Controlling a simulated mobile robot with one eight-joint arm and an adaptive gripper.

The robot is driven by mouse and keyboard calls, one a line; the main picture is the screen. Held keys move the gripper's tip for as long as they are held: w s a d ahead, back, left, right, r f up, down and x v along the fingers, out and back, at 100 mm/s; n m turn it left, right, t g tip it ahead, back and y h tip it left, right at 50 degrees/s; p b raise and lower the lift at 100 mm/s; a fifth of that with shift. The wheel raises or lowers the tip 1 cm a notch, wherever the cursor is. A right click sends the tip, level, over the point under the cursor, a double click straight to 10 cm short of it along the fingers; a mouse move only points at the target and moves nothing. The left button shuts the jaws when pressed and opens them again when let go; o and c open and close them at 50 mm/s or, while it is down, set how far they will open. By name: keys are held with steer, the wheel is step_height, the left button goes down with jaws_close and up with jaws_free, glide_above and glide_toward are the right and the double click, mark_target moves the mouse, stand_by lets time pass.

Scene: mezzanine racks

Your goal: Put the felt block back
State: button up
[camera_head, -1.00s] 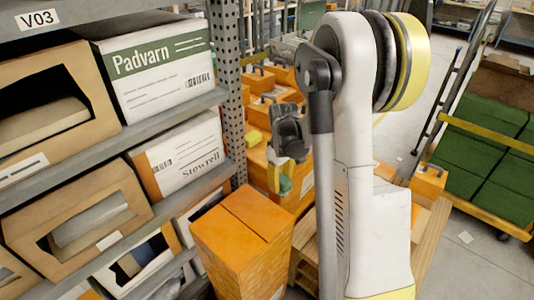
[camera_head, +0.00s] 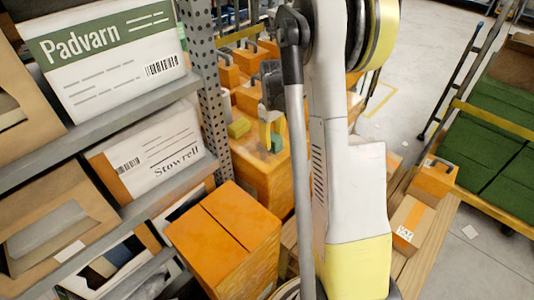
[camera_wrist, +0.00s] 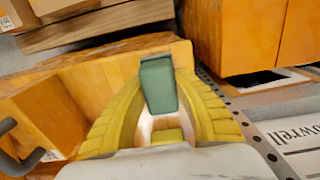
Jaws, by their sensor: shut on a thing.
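A small green block (camera_wrist: 158,85), which I take to be the felt block, is between the yellow fingertips of my gripper (camera_wrist: 160,95) in the wrist view. My gripper is shut on it. In the head view my gripper (camera_head: 270,130) points down, with the green block (camera_head: 276,143) at its tips, in front of or above an orange box (camera_head: 262,175). The gap between block and box cannot be judged. Part of my gripper is hidden behind my arm.
A shelf rack with a Padvarn box (camera_head: 110,60) and a Stowrell box (camera_head: 150,150) stands at left. A large orange box (camera_head: 225,235) is in front. A cart with green boxes (camera_head: 490,150) is at right, beyond open floor.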

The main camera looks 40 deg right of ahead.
mark_target(267, 157)
steer(key=shift+w+a+f, duration=0.2)
steer(key=shift+w+f, duration=0.1)
steer(key=shift+w, duration=0.15)
steer(key=shift+w+a+f, duration=0.15)
steer(key=shift+w+f, duration=0.1)
steer(key=shift+w, duration=0.2)
steer(key=shift+f+b, duration=1.2)
steer(key=shift+f, duration=0.8)
steer(key=shift+f, duration=0.1)
steer(key=o, duration=1)
steer(key=shift+o, duration=0.2)
